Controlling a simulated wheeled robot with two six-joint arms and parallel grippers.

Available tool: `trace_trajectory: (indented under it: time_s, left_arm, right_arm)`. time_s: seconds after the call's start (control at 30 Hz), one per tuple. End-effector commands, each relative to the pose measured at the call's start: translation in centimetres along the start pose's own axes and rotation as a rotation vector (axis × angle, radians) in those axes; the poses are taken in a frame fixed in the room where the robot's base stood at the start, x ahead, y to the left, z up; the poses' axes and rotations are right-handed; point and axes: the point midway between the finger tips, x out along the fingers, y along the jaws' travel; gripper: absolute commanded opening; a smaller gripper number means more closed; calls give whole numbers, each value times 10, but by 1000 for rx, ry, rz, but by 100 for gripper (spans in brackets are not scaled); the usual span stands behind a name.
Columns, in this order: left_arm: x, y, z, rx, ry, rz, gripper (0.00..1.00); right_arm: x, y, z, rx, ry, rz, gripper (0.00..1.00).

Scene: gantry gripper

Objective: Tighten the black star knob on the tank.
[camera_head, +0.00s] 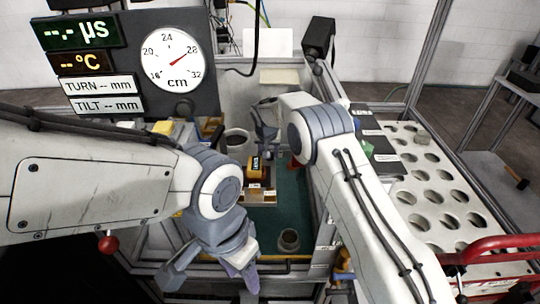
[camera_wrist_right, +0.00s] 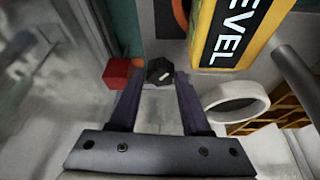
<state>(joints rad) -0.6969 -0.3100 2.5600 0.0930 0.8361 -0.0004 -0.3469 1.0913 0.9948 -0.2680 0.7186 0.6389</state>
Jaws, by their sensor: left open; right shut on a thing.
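The black star knob (camera_wrist_right: 160,71) shows in the right wrist view between the tips of my right gripper (camera_wrist_right: 158,80). The fingers are shut on it, and a pale mark shows on its face. In the head view my right gripper (camera_head: 268,130) reaches down over the tank (camera_head: 290,210) from the right; I cannot make out the knob there. My left gripper (camera_head: 212,275) is open and empty at the front, with its fingers spread apart. The tank's green floor shows beyond it.
A yellow level (camera_head: 254,164) stands in the tank, close beside the knob in the right wrist view (camera_wrist_right: 228,32). A red block (camera_wrist_right: 122,72) and a white ring (camera_wrist_right: 237,101) are near my right fingers. A holed rack (camera_head: 425,185) is at right, a gauge panel (camera_head: 130,60) at back left.

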Motion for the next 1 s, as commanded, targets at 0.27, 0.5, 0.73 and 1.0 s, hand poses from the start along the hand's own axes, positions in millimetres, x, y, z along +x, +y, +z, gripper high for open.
trace_trajectory:
  time_s: [0.27, 0.5, 0.73, 1.0]
  left_arm:
    - [13, -1, 1, 0, 0, 0, 50]
    - [11, -1, 1, 0, 0, 0, 50]
    - [7, 0, 0, 0, 0, 0, 50]
    - [6, 0, 0, 0, 0, 0, 50]
  right_arm:
    - [2, -3, 0, 238, 0, 100, 0]
    - [0, -4, 0, 408, -1, 169, 0]
    - [0, -4, -1, 503, -2, 208, 0]
    - [0, -4, 0, 549, -3, 227, 0]
